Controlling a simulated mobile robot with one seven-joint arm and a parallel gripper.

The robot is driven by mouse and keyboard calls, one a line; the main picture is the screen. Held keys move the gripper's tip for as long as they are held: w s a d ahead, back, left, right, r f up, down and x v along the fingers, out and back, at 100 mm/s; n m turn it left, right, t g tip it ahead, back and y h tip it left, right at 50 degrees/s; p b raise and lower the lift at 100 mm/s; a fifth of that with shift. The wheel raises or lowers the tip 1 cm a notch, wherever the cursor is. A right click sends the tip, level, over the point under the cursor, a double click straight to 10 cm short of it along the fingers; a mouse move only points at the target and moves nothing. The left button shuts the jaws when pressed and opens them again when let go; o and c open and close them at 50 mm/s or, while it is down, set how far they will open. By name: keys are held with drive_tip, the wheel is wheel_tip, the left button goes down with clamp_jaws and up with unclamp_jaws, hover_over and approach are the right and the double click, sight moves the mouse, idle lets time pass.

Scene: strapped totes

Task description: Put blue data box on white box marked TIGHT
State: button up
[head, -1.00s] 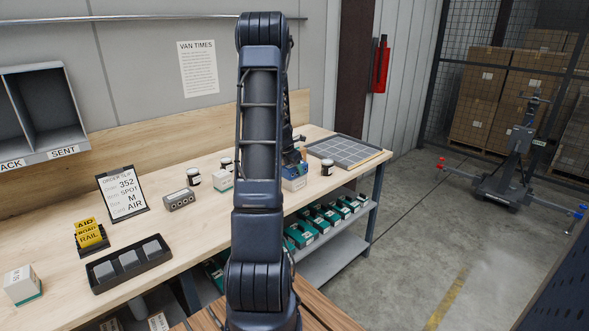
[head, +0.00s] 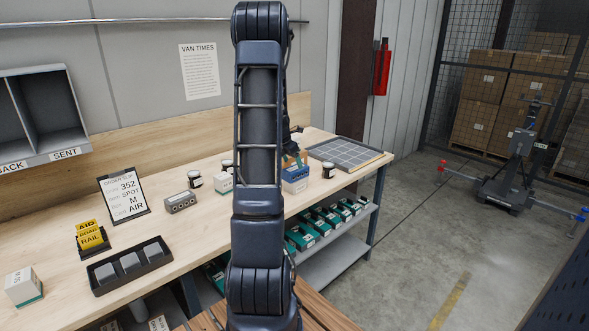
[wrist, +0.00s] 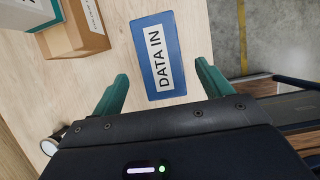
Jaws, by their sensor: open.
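The blue data box (wrist: 163,54), with a white DATA IN label, lies on the bench in the wrist view. My gripper (wrist: 162,72) is open. Its two teal fingers stand apart on either side of the box's near end, with nothing held. In the head view the blue box (head: 295,185) is near the bench's front edge, partly behind my arm. No TIGHT marking is readable. White-and-teal boxes stand behind my arm (head: 223,183) and at the left end (head: 24,287); I cannot tell which is marked TIGHT.
In the wrist view a brown carton (wrist: 76,27) and a white-and-teal box (wrist: 27,12) stand close left of the blue box. A jar (head: 328,171) and a grid tray (head: 343,152) are to its right. A grey block (head: 180,201) and a dark tray (head: 128,264) are left.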

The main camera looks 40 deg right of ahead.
drive_tip(key=s+a+r+m+t, duration=0.1)
drive_tip(key=a+r+m, duration=0.2)
drive_tip(key=a+r, duration=0.45)
drive_tip(key=s+a+r+m+t+y, duration=0.1)
drive_tip(key=a+r+m, duration=0.25)
drive_tip(key=a, duration=0.75)
drive_tip(key=s+a+r+m, duration=0.2)
drive_tip(key=a+r, duration=0.4)
drive_tip(key=a, duration=0.4)
drive_tip(key=s+a+m+t+y, duration=0.1)
drive_tip(key=s+a+m, duration=0.3)
drive_tip(key=s+a, duration=0.4)
drive_tip(key=s+a+r+m+t+y, duration=0.1)
drive_tip(key=s+a+m+y, duration=0.1)
drive_tip(key=s+a+m, duration=0.3)
drive_tip(key=s+a, duration=0.3)
drive_tip(key=a, duration=0.4)
drive_tip(key=shift+r+t, duration=0.3)
